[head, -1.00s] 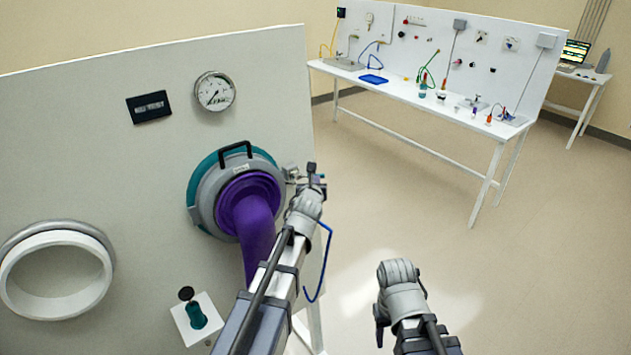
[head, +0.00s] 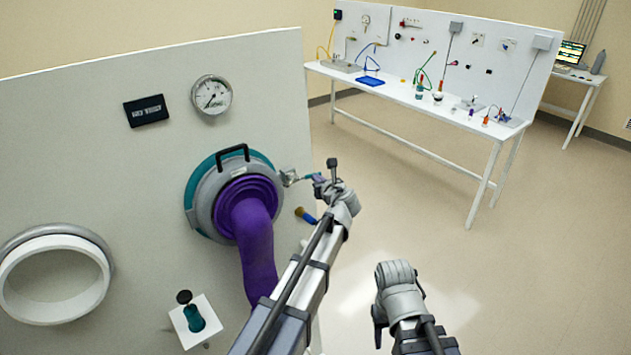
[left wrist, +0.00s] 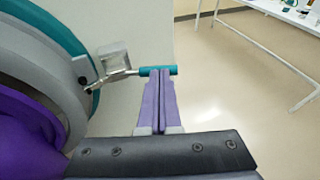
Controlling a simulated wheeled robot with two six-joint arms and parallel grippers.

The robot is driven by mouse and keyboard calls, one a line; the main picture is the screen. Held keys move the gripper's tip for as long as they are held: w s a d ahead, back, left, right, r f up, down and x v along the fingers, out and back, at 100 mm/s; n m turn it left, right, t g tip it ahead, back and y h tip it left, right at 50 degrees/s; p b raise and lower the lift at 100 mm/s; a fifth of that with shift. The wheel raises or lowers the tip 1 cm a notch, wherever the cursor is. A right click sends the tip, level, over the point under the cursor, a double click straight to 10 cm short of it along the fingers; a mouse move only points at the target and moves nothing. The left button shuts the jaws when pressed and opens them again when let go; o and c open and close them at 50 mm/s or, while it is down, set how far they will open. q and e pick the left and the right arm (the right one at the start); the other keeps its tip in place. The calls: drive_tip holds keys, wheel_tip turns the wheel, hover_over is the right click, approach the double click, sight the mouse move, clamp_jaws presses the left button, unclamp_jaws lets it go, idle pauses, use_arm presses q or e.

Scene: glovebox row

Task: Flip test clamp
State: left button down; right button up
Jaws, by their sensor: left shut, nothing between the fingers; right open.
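The test clamp (head: 291,177) is a silver bracket and lever at the right side of the round grey and teal port ring. In the left wrist view, its lever with a teal handle (left wrist: 172,70) points outward to the right, away from the ring. My left gripper (head: 317,180) is at the handle, and its purple fingers (left wrist: 156,72) are shut together with nothing between them. The fingertips overlap the teal handle; whether they touch is unclear. My right gripper (head: 379,325) is open and low over the floor, far from the clamp.
A purple glove sleeve (head: 252,240) hangs out of the port beside my left arm. A second white-rimmed port (head: 55,308) is at left. A gauge (head: 211,95) is above. A white bench (head: 420,98) with lab items stands behind. The floor between is clear.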

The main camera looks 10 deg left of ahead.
use_arm(q)
drive_tip(key=w+n+g+y, duration=0.2)
drive_tip(key=shift+a+f+y, duration=0.1)
drive_tip(key=shift+y, duration=0.2)
drive_tip(key=shift+w, duration=0.15)
idle(0.5)
drive_tip(key=shift+a, duration=0.1)
drive_tip(key=shift+s+a, duration=0.35)
drive_tip(key=shift+s, duration=0.4)
